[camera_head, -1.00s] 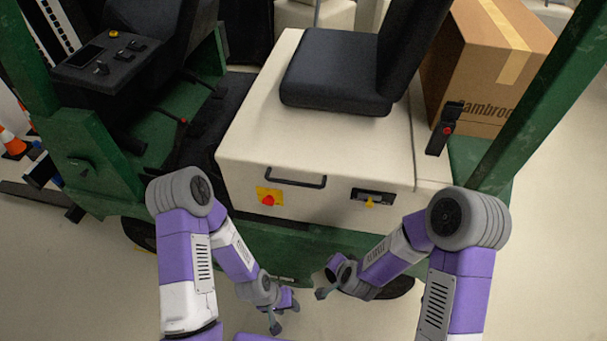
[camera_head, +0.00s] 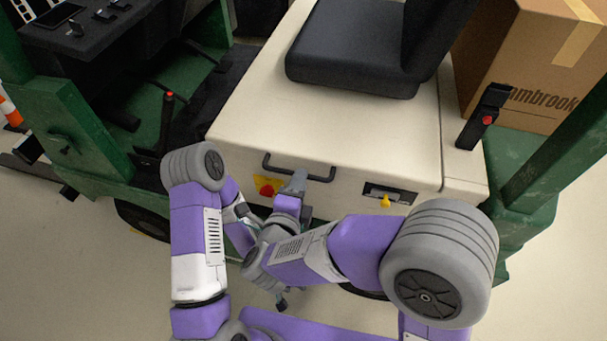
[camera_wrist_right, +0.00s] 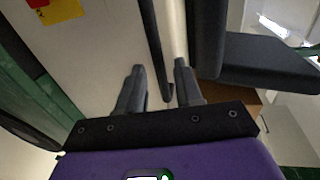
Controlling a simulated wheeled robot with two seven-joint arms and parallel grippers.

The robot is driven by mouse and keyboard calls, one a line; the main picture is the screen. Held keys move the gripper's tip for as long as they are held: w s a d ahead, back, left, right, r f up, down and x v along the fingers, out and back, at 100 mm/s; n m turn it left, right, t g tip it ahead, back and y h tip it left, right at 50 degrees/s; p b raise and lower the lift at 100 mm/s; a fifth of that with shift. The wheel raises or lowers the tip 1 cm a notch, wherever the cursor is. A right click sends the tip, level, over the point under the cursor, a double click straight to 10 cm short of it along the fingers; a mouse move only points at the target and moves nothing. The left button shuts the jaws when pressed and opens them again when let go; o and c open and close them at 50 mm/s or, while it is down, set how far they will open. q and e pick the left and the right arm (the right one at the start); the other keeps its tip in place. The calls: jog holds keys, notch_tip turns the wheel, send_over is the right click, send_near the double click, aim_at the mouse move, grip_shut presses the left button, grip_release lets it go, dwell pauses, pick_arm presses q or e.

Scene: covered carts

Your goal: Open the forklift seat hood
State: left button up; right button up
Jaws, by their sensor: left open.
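The seat hood (camera_head: 245,115) is a cream box under the black seat (camera_head: 345,65), and it is shut. Its black bar handle (camera_head: 283,170) is on the front face. My left gripper (camera_head: 281,303) is open and empty, low in front of the forklift, partly hidden behind my right arm.
A red button on a yellow plate (camera_head: 264,187) is left of my right gripper. A black panel with a yellow key (camera_head: 388,196) is to the right. A lever (camera_head: 484,118) and cardboard box (camera_head: 530,70) stand right of the hood. Green posts flank the forklift.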

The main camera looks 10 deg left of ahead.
jog(key=shift+x, duration=1.85)
grip_shut()
